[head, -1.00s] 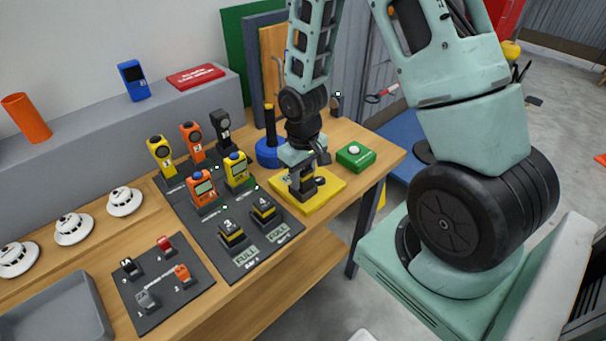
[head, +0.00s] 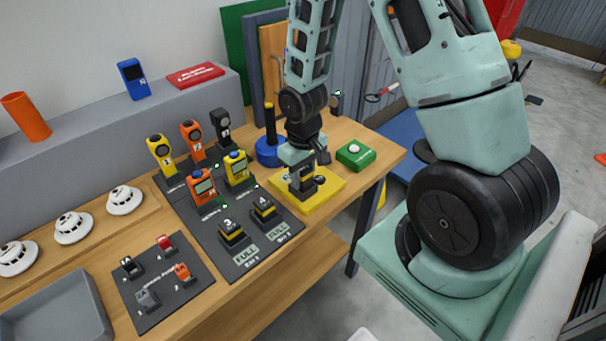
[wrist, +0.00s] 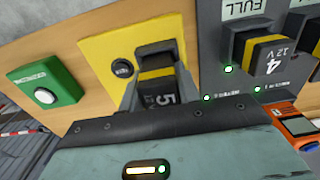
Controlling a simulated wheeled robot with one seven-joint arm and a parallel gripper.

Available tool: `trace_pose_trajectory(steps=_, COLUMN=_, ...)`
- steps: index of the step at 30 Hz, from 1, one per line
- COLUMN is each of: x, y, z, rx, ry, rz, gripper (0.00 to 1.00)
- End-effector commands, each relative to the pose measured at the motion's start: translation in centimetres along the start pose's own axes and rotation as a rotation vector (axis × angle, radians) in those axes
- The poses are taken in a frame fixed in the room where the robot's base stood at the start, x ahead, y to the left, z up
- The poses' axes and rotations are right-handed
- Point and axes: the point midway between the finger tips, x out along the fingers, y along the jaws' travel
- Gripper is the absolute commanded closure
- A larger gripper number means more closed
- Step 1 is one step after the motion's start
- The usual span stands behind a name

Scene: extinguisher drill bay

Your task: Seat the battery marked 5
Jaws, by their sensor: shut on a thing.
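My gripper (head: 303,178) is over the yellow plate (head: 326,192) at the right part of the bench, pointing down. In the wrist view its fingers (wrist: 160,93) are shut on the dark battery marked 5 (wrist: 162,97), whose number faces the camera. The battery is at a black block on the yellow plate, which also shows in the wrist view (wrist: 101,50). I cannot tell how deep the battery sits. A small black knob (wrist: 122,68) is on the plate beside it.
Batteries marked 3 (head: 231,234) and 4 (head: 264,209) stand on the dark charging mat left of the plate, by FULL labels. Several handheld units stand behind them. A green box with a white button (head: 355,156) is right of the plate, and a blue stand (head: 268,152) is behind.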

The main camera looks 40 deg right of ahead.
Motion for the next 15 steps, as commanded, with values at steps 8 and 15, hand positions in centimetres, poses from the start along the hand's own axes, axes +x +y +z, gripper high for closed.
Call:
trace_pose_trajectory(steps=8, x=-1.6, y=0.0, z=0.0, rx=0.001, ry=0.000, rz=0.000, gripper=0.99)
trace_pose_trajectory(steps=15, x=-2.8, y=0.0, z=0.0, rx=0.001, ry=0.001, rz=0.000, gripper=0.99)
